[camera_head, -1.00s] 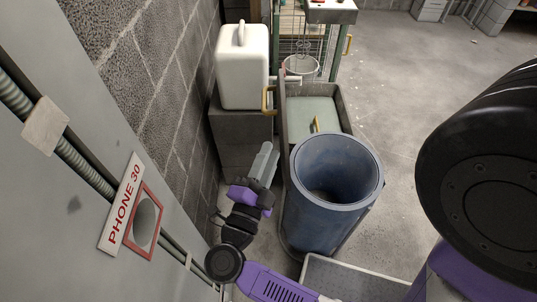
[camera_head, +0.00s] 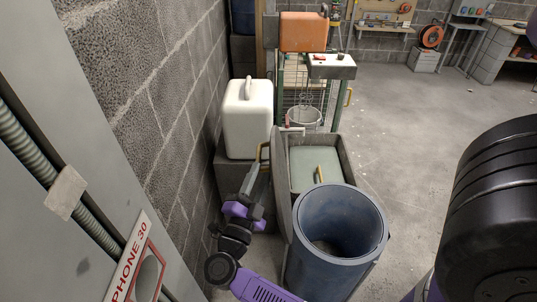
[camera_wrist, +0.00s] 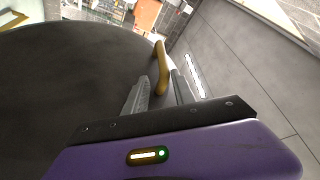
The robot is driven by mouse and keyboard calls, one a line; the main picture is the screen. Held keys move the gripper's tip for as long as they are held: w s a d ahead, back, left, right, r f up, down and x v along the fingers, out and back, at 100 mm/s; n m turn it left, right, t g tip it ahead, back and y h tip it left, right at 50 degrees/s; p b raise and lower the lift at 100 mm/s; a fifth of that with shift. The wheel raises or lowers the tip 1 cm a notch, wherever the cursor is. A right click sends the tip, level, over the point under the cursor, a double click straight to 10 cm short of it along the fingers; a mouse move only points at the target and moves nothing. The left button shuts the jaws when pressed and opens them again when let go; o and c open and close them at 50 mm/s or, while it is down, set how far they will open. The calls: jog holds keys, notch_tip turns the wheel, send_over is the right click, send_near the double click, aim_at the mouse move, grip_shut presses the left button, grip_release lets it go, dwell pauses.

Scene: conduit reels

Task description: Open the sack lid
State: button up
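A dark grey lid panel (camera_head: 281,196) stands upright along the left side of a grey bin (camera_head: 348,163). A yellow handle (camera_head: 264,154) is fixed to the panel's left face. My gripper (camera_head: 255,180) is on the wall side of the panel, at the handle. In the wrist view the fingers of my gripper (camera_wrist: 159,92) are apart, with the yellow handle (camera_wrist: 161,66) between or just beyond their tips. I cannot tell whether they touch it. The dark panel (camera_wrist: 70,85) fills the left of that view.
A blue open barrel (camera_head: 338,235) stands at the bin's near end. A white canister (camera_head: 247,120) sits on a grey block (camera_head: 230,172) behind my gripper. A block wall (camera_head: 170,100) is close on the left. The floor to the right (camera_head: 395,120) is clear.

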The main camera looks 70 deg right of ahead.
jog(key=p+x, duration=0.1)
jog(key=x, duration=0.6)
jog(key=shift+d+p, duration=0.2)
jog(key=shift+p, duration=0.2)
jog(key=shift+s, duration=0.15)
grip_shut()
jog(key=shift+f, duration=0.1)
